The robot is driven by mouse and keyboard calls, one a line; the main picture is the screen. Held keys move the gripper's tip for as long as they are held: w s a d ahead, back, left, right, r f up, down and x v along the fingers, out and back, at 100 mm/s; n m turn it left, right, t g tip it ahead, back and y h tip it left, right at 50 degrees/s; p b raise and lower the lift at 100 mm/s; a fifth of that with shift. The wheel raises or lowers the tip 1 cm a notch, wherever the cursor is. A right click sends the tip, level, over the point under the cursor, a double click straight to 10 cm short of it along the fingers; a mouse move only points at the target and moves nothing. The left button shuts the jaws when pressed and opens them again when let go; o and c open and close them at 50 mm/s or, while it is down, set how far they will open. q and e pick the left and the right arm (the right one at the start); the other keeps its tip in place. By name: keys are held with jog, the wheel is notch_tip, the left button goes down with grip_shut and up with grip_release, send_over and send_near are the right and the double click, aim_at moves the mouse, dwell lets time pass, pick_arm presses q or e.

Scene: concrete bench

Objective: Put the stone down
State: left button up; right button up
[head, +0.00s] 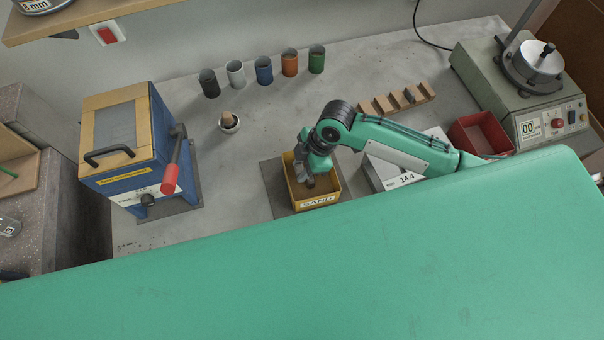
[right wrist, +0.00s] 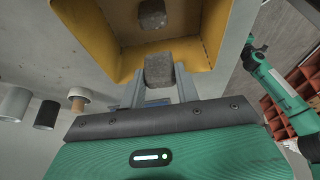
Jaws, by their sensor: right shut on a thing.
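My right gripper (head: 308,180) points down into the yellow box (head: 318,202) labelled SAND. In the right wrist view my right gripper (right wrist: 157,92) is shut on a grey, rough, block-shaped stone (right wrist: 158,68), with a finger on each side of it. The yellow box (right wrist: 90,35) lies beyond the stone, with brown sand inside. A second grey, stone-like lump (right wrist: 152,14) shows inside the box, apart from the held stone. Whether the held stone touches the sand I cannot tell.
A scale (head: 378,176) reading 14.4 stands right of the box, below my right arm. A slotted wooden rack (head: 385,104) and red bin (head: 480,135) are farther right. Several cups (head: 263,72) line the back.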

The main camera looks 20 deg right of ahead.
notch_tip(320, 180, down, 3)
jog(key=shift+f, duration=0.1)
notch_tip(320, 180, down, 3)
jog(key=shift+p, duration=0.6)
pick_arm(q)
jog(key=shift+w+a+r, duration=0.15)
jog(key=shift+a+r, duration=0.15)
jog(key=shift+r, duration=0.45)
pick_arm(e)
jog(key=shift+f, duration=0.25)
jog(key=shift+f, duration=0.15)
jog(key=o, duration=1)
pick_arm(q)
jog(key=shift+d+f, duration=0.1)
